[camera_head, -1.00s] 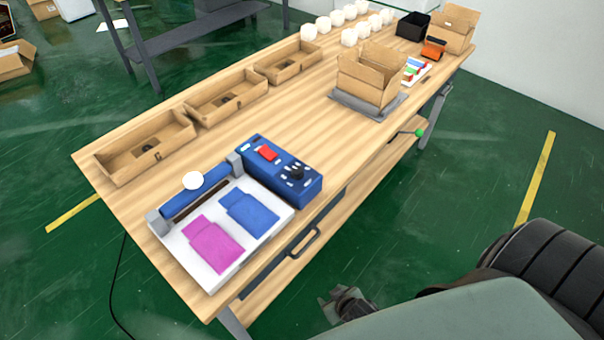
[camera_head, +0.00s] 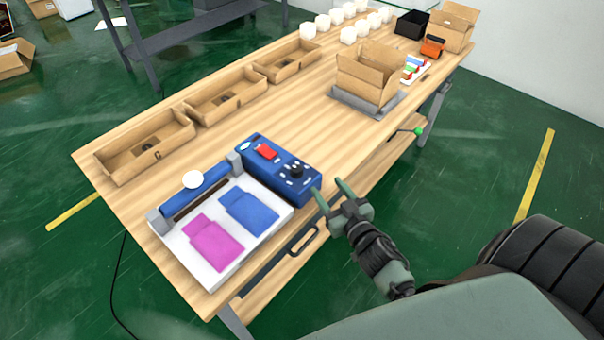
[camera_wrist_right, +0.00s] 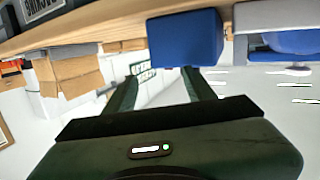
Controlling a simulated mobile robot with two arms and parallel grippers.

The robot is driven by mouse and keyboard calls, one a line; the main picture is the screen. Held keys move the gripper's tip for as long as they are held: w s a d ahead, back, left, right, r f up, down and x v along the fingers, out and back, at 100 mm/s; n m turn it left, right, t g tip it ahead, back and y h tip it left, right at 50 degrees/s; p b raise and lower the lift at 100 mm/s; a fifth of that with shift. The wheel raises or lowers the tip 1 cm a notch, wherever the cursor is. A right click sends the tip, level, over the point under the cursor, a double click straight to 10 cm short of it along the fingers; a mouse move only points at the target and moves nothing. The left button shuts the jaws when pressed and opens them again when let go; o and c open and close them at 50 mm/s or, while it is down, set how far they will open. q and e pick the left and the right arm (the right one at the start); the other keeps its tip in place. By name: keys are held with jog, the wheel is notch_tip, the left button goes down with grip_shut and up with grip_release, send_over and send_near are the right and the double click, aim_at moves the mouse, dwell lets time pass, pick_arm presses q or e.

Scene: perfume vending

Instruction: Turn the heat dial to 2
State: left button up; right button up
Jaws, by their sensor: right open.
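The heat dial (camera_head: 296,170) is a black knob on the top face of the blue control box (camera_head: 262,178), which forms the right part of the sealer on the table. The number it points to is too small to read. My right gripper (camera_head: 329,192) is open and empty, just off the box's near right corner by the table's front edge. In the right wrist view its two fingers (camera_wrist_right: 160,88) stand apart below the blue box (camera_wrist_right: 184,38), not touching it. My left gripper is not in view.
A red switch (camera_head: 265,152) sits on the box beside the dial. The sealer's white plate (camera_head: 215,272) holds a pink and a blue pouch. Cardboard trays (camera_head: 226,109) line the back edge. An open carton (camera_head: 366,88) stands farther right. The tabletop between is clear.

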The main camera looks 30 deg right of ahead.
aim_at(300, 173)
jog(key=w+a+y, duration=0.1)
jog(key=w, duration=0.1)
jog(key=w+a+n+t+y, duration=0.1)
jog(key=w, duration=0.2)
jog(key=w+a+r+n+y+p, duration=0.1)
jog(key=w+a+y, duration=0.1)
jog(key=shift+w, duration=0.35)
jog(key=shift+y, duration=0.3)
grip_shut()
